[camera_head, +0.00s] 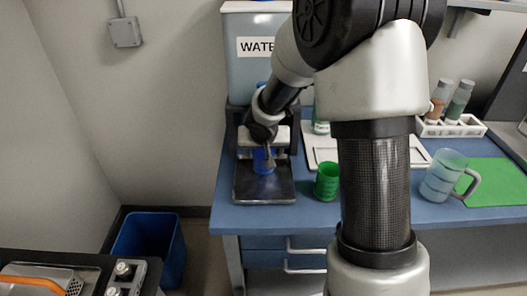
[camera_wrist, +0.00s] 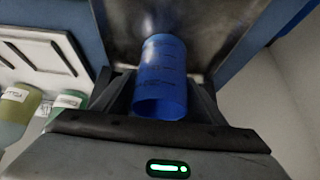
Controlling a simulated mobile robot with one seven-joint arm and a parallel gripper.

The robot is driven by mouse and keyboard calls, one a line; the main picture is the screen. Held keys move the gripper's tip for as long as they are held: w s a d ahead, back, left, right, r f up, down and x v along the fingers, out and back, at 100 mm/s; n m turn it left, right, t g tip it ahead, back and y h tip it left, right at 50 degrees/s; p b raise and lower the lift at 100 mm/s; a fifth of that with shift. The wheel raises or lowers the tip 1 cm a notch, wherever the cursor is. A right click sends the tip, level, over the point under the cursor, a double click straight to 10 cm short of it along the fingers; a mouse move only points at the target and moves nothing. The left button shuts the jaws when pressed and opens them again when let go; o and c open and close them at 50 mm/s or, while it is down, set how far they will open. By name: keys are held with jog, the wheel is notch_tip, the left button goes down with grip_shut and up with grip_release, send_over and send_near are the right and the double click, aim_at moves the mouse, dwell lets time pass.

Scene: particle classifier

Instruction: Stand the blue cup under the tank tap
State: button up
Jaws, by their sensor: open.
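The blue cup (camera_head: 263,161) stands on the dark metal tray (camera_head: 264,192) below the water tank (camera_head: 255,65) in the head view. In the wrist view the blue cup (camera_wrist: 161,75) stands between my gripper's fingers, on the shiny tray (camera_wrist: 205,30). My gripper (camera_wrist: 160,90) is open around the cup; whether a finger touches it I cannot tell. In the head view my gripper (camera_head: 266,155) is at the cup, under the tank's front. The tap itself is hidden behind my arm, so I cannot tell how exactly the cup lines up with it.
A green cup (camera_head: 327,181) stands right of the tray on the blue table. A white slotted board (camera_head: 318,148) lies behind it. A clear mug (camera_head: 442,174), a green mat (camera_head: 498,183) and a bottle rack (camera_head: 452,127) are farther right. A blue bin (camera_head: 150,245) stands on the floor.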

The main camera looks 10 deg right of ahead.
jog(key=shift+s+r+p, duration=0.1)
jog(key=shift+r+p, duration=0.25)
jog(key=shift+r, duration=0.2)
jog(key=s+d+r+h+p, duration=0.1)
jog(key=s+d+r+p, duration=0.25)
jog(key=s+r, duration=1.45)
jog(key=s+a+r+n+y, duration=0.1)
jog(key=s+r, duration=0.1)
jog(key=s, duration=0.4)
jog(key=s+a+r+n+y, duration=0.1)
jog(key=s+a+r, duration=0.1)
jog(key=s, duration=0.4)
jog(key=shift+s+a+g, duration=0.25)
jog(key=shift+s+g, duration=0.15)
